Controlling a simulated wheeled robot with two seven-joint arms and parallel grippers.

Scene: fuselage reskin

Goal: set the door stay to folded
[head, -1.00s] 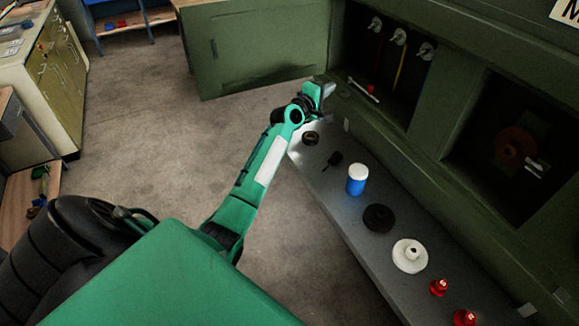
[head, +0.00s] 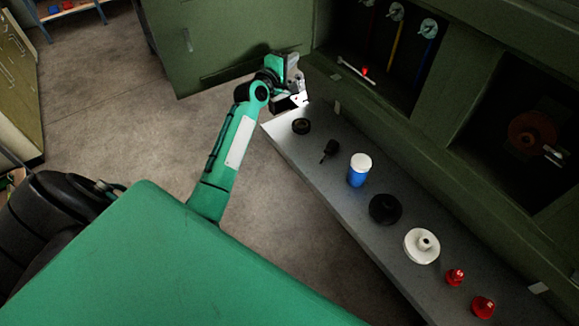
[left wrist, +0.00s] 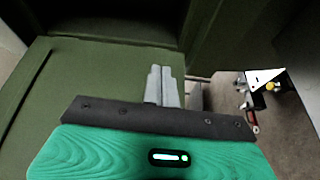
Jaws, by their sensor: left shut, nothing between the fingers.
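A thin pale rod (head: 356,70) with a red knob lies along the sill of the upper cabinet opening in the head view; it may be the door stay, but I cannot be sure. The open green cabinet door (head: 225,45) stands at the upper left, and a green panel (left wrist: 90,90) fills the left of the left wrist view. My left gripper (head: 297,82) is shut and empty, left of the rod and apart from it, near the door's hinge side. Its grey fingers (left wrist: 163,85) are together in the left wrist view. My right gripper is not in view.
A grey bench (head: 310,165) runs along the cabinet front. The floor (head: 110,110) to the left is clear.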

